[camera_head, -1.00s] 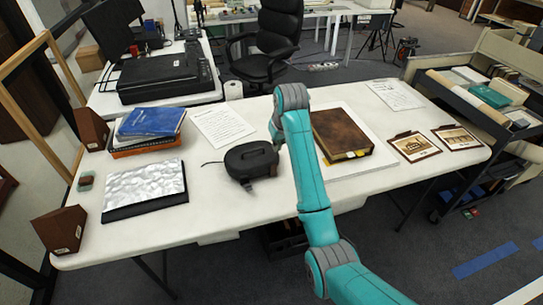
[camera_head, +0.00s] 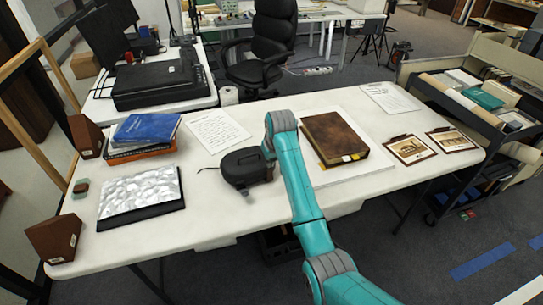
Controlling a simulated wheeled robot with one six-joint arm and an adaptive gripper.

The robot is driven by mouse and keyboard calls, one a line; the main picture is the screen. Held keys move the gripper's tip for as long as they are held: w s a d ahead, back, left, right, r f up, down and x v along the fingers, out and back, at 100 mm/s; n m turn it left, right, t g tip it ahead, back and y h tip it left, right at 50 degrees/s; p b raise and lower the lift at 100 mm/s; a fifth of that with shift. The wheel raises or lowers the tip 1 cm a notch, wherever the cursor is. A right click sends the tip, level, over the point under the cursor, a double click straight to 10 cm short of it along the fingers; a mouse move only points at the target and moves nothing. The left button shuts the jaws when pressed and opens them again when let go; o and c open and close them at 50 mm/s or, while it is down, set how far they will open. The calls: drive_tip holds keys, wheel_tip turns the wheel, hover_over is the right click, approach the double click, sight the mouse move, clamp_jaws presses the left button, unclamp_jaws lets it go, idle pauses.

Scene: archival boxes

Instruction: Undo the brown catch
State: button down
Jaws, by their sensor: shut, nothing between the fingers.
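I cannot make out a brown catch on any single thing.
Brown boxes (camera_head: 85,136) (camera_head: 55,240), blue and orange books (camera_head: 147,128) and a silvery sheet on a dark board (camera_head: 140,193) stand at left. Paper sheets (camera_head: 216,130) lie behind; two brown-framed pictures (camera_head: 410,149) lie at right. The front middle of the table is clear.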

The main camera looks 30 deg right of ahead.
drive_tip(key=shift+x, duration=0.85)
drive_tip(key=shift+s, duration=0.1)
